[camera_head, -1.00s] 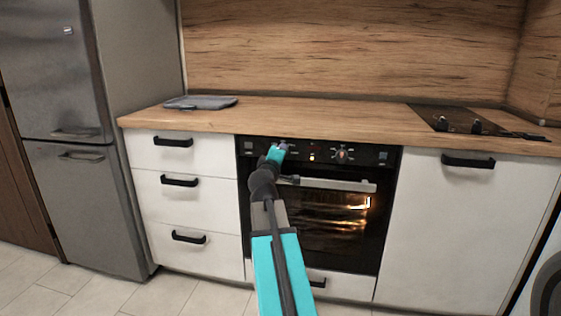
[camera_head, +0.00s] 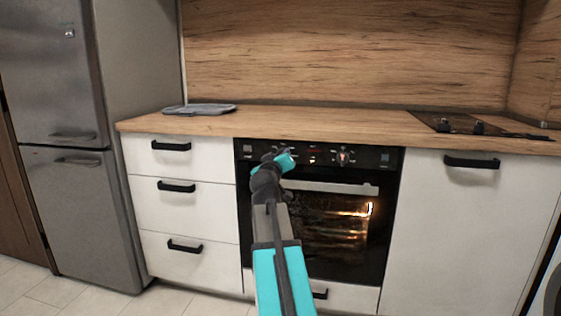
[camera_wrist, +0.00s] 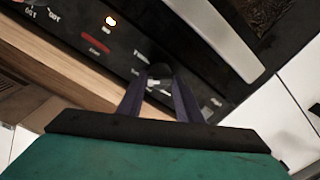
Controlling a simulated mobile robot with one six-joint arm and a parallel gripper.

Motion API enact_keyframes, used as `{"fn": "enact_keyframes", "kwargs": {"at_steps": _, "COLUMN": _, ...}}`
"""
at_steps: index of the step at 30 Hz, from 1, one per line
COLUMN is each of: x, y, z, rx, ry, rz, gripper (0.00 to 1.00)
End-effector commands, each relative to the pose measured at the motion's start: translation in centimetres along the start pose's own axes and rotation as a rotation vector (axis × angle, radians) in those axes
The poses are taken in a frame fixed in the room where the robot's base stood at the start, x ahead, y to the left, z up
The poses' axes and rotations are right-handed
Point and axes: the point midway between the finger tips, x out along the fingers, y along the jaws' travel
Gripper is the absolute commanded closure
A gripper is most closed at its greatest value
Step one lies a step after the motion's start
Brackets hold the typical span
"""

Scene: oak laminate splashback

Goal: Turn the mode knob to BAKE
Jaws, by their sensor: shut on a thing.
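The oven's black control panel (camera_head: 372,158) runs below the counter edge. My gripper (camera_head: 287,153) is at the left knob of this panel. In the wrist view, its two dark fingers (camera_wrist: 160,92) are shut on the dark round knob (camera_wrist: 160,72), one on each side. White markings surround the knob, too blurred and partly covered to read, so I cannot tell which one its pointer faces. In the head view my gripper hides most of this knob. The right knob (camera_head: 343,157) stands free.
The oven door handle (camera_head: 340,187) juts out just below the panel. A lit indicator (camera_wrist: 110,20) and a red mark (camera_wrist: 95,43) are beside the held knob. The wooden counter (camera_head: 290,122) overhangs above. A grey folded item (camera_head: 200,109) lies at its left.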

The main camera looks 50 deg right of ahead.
Motion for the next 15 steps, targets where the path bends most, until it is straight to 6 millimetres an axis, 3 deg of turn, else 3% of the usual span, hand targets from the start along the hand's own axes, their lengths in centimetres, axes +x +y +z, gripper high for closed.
{"fn": "enact_keyframes", "kwargs": {"at_steps": 13, "x": -0.1, "y": -0.31, "z": -0.1, "rx": 0.016, "ry": 0.003, "rz": -0.005, "gripper": 0.9}}
{"fn": "enact_keyframes", "kwargs": {"at_steps": 14, "x": -0.09, "y": -0.31, "z": -0.09, "rx": 0.016, "ry": 0.003, "rz": -0.005, "gripper": 0.63}}
{"fn": "enact_keyframes", "kwargs": {"at_steps": 15, "x": -0.09, "y": -0.29, "z": -0.08, "rx": 0.015, "ry": 0.003, "rz": -0.005, "gripper": 0.56}}
